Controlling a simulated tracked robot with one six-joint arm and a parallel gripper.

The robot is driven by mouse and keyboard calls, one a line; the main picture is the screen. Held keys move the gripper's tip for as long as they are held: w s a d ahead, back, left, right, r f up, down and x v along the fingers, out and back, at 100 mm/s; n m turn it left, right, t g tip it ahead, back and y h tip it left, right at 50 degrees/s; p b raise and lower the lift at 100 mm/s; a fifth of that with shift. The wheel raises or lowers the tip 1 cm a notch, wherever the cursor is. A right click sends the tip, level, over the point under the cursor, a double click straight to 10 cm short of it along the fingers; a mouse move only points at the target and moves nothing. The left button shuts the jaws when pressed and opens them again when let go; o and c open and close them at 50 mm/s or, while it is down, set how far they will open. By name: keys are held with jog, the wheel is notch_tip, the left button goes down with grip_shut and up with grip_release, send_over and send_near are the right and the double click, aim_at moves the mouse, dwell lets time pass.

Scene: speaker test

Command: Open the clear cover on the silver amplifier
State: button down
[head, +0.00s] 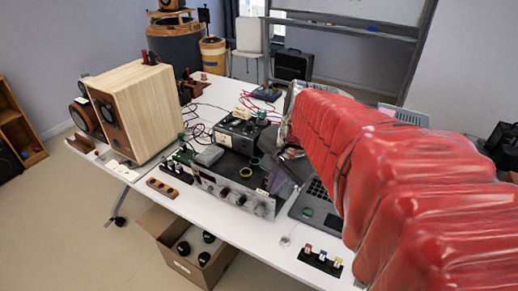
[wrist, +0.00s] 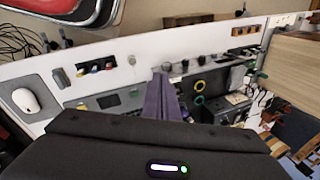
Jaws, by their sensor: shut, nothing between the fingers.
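The silver amplifier (head: 232,193) lies on the white table, with a row of knobs along its front panel. The panel also shows in the wrist view (wrist: 184,72). I cannot clearly make out the clear cover in either view. My gripper (head: 283,182) is at the amplifier's right end, with its purple-grey fingers pointing down toward it. In the wrist view my gripper (wrist: 163,82) is shut and empty, its tips beside the knobs. I cannot tell whether the tips touch anything. The gripper and arm hide part of the amplifier's right end.
A laptop (head: 322,208) lies close on the right. A black device (head: 240,132) with cables stands behind the amplifier, and a wooden speaker (head: 136,105) stands to the left. A connector strip (head: 318,262) lies near the front edge. A cardboard box (head: 166,249) is below the table edge.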

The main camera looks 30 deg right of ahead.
aim_at(289, 187)
jog(key=s+d+f+m, duration=0.2)
jog(key=d+m, duration=0.5)
jog(key=d, duration=0.2)
jog(key=s+d+f+m+y, duration=0.1)
jog(key=s+d+f+m, duration=0.1)
jog(key=d+m, duration=0.6)
jog(key=shift+d+y, duration=0.3)
jog(key=shift+d, duration=0.8)
jog(key=shift+f, duration=0.15)
jog(key=w+a+f, duration=0.3)
jog(key=w+f, duration=0.4)
jog(key=f, duration=0.1)
jog(key=shift+f, duration=0.4)
jog(key=shift+a, duration=0.15)
